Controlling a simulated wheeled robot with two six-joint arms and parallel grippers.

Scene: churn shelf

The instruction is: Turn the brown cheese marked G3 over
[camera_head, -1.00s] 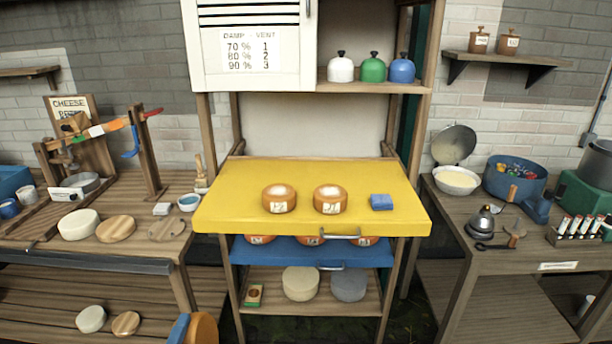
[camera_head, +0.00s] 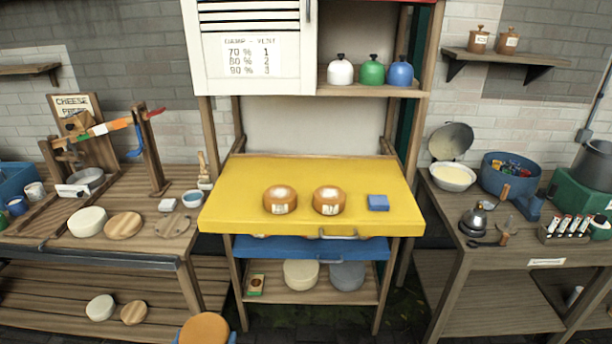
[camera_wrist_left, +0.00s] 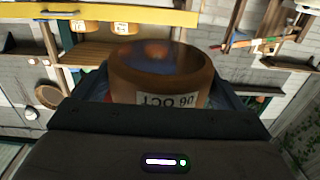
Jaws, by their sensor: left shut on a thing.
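My left gripper (camera_head: 205,338) is at the bottom edge of the head view, shut on a brown cheese (camera_head: 204,329) in front of the rack. Its broad orange-brown face shows, with blue finger parts at both sides. In the left wrist view the held cheese (camera_wrist_left: 160,75) sits between the fingers; its white label reads "06 OCT" upside down. No G3 mark is readable. Two more brown cheeses, a left one (camera_head: 280,199) and a right one (camera_head: 329,200), lie on the yellow shelf (camera_head: 235,210) with labels too small to read. My right gripper is not in view.
A blue block (camera_head: 377,202) lies on the yellow shelf's right side. A blue shelf (camera_head: 290,248) is below it, then a wooden shelf with a pale cheese (camera_head: 301,273) and a grey one (camera_head: 347,275). Work tables flank the rack. The yellow shelf's front strip is clear.

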